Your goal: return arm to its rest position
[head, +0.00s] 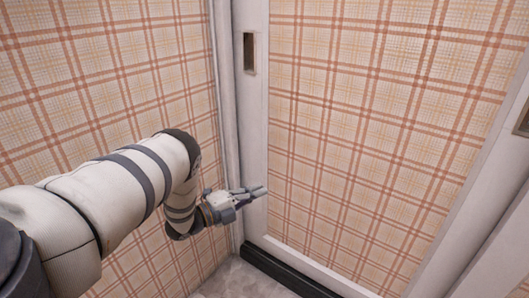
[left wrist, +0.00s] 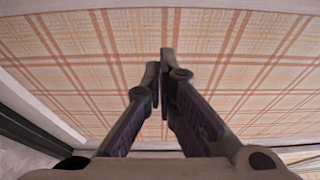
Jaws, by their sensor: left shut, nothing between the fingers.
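My left arm comes in from the left in the head view, bent at the elbow. My left gripper (head: 256,191) is at its end, pointing right, in front of the white frame of a plaid panel. In the left wrist view the two fingers of the left gripper (left wrist: 160,60) are together, with nothing seen between them. The plaid panel fills the view beyond the fingertips. I cannot tell the exact gap between the fingertips and the panel. My right gripper is not in view.
The plaid panel (head: 375,140) has a white frame with a recessed slot (head: 249,53) near its upper left. Plaid wallpaper (head: 110,75) covers the wall at left. A dark strip (head: 290,270) runs along the panel's foot. A small patch of grey floor (head: 235,280) is clear.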

